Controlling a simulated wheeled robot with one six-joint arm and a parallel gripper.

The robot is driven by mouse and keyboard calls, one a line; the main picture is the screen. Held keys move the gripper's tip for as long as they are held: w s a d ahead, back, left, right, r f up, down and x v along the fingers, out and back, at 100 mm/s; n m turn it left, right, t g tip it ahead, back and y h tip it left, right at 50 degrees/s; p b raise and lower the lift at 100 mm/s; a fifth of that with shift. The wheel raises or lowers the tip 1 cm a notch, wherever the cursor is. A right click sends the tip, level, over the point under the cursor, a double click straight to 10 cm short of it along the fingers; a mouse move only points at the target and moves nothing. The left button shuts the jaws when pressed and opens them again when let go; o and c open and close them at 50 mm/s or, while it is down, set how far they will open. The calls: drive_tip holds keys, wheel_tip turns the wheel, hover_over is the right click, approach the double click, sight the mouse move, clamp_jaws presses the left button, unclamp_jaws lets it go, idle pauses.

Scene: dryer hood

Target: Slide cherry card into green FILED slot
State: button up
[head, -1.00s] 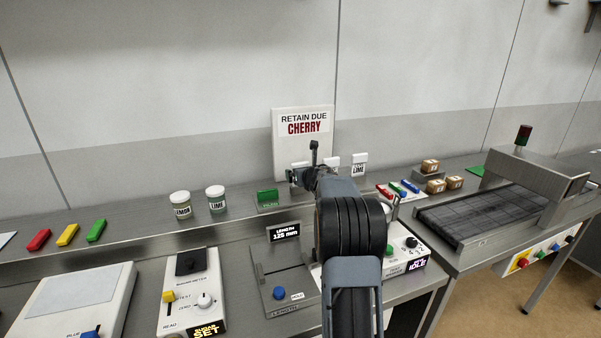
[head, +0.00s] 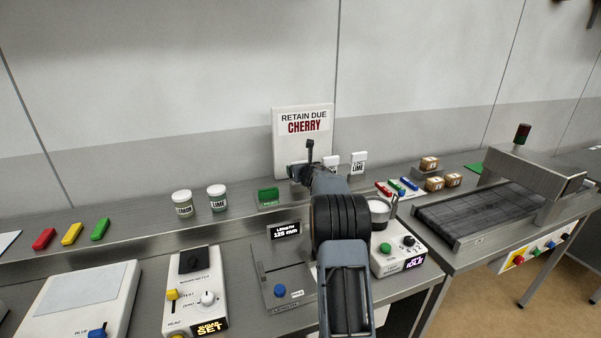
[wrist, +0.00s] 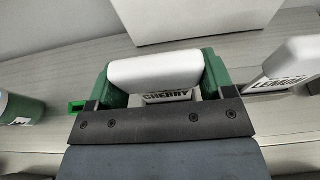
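The white cherry card (wrist: 155,70) stands in the wrist view, its CHERRY label partly hidden by my gripper. My gripper (wrist: 160,80) has its green fingers against the card's two sides and appears shut on it. In the head view my gripper (head: 303,172) is at the back shelf, below the sign, and my arm hides most of the card. The green slot block (head: 268,197) stands on the shelf just left of my gripper. A green edge (wrist: 76,107), probably this block, shows left of the fingers in the wrist view.
A white sign (head: 303,143) reading RETAIN DUE CHERRY stands behind. The lemon card (wrist: 290,65) is close on the right, with the lime card (head: 358,163) beyond. Lemon (head: 182,203) and lime (head: 217,198) jars stand left of the green block.

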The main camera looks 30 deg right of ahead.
drive_tip(key=c, duration=0.4)
wheel_tip(320, 180, up, 10)
drive_tip(key=p, duration=0.5)
